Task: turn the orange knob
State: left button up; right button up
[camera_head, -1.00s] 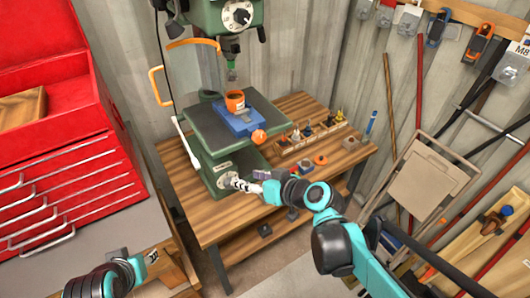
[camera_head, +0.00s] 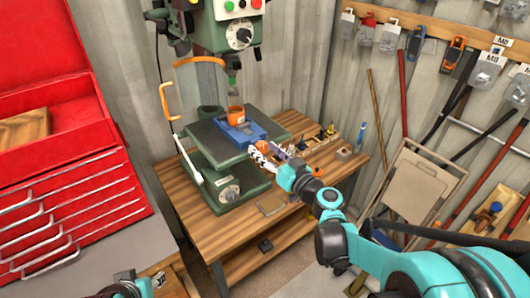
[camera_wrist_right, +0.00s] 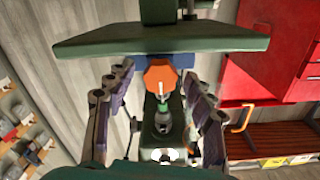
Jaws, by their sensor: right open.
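The orange knob (camera_wrist_right: 160,76) is faceted and sits on the front of a blue vise (camera_head: 243,132) on the green drill press table (camera_head: 208,138). In the right wrist view the knob lies between the two spread fingers of my right gripper (camera_head: 260,154), with gaps on both sides. In the head view this gripper is at the vise's front and hides most of the knob. The right gripper is open and empty. Part of my left arm and gripper (camera_head: 126,284) shows at the bottom left edge; its fingers cannot be made out.
An orange cup-shaped part (camera_head: 236,115) stands on the vise under the drill chuck (camera_head: 234,88). A wooden bench (camera_head: 235,235) carries the press and a rack of small tools (camera_head: 325,140). A red tool chest (camera_head: 60,200) stands left; a folded chair (camera_head: 420,185) leans right.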

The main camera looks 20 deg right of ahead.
jog(key=shift+w, duration=0.2)
jog(key=shift+a, duration=0.1)
jog(key=c, duration=1.2)
jog(key=shift+o, duration=0.2)
